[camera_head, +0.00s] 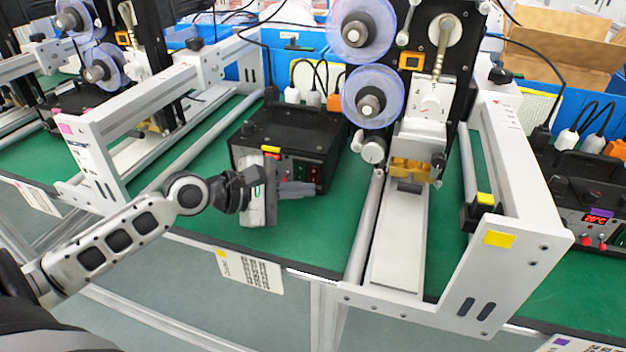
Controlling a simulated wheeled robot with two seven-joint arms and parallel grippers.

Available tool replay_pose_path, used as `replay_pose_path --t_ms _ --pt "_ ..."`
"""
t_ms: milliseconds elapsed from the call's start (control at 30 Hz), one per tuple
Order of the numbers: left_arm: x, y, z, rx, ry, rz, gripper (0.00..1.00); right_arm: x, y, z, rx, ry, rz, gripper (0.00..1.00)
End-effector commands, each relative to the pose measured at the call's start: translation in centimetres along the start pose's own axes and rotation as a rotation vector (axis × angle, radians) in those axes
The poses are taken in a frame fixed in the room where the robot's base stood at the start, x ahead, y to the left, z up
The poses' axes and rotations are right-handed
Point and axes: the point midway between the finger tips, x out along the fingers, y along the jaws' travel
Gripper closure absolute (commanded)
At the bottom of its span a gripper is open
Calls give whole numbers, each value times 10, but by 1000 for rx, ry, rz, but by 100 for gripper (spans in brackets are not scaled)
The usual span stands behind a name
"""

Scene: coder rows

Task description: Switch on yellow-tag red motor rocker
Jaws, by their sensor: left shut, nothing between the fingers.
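The yellow-tag control box (300,135) is black and stands on the green mat left of the middle machine. A yellow tag (270,149) sits on the upper left of its front panel. A dark red rocker (313,175) shows at the right of the panel, but its on or off position is too small to tell. My left gripper (313,188) is shut and empty in front of the panel, its fingers pointing right, just below the rocker area. The gripper body hides the lower left of the panel. I cannot tell whether the fingertips touch the box. My right gripper is not in view.
The middle coder machine (430,100) and its white frame (500,270), with a yellow tag, stand right of the box. A purple-tagged control box (590,200) with a lit display is at far right. Another white frame (90,150) stands left. Green mat (310,235) is clear before the box.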

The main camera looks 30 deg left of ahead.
Motion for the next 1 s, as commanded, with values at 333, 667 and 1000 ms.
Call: replay_pose_path --t_ms 333,667,1000 --pt "6 5 -4 -1 0 0 100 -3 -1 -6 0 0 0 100" --pt "6 4 -4 0 0 0 100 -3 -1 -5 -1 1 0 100" --pt "9 6 -6 0 1 0 100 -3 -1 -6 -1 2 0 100"
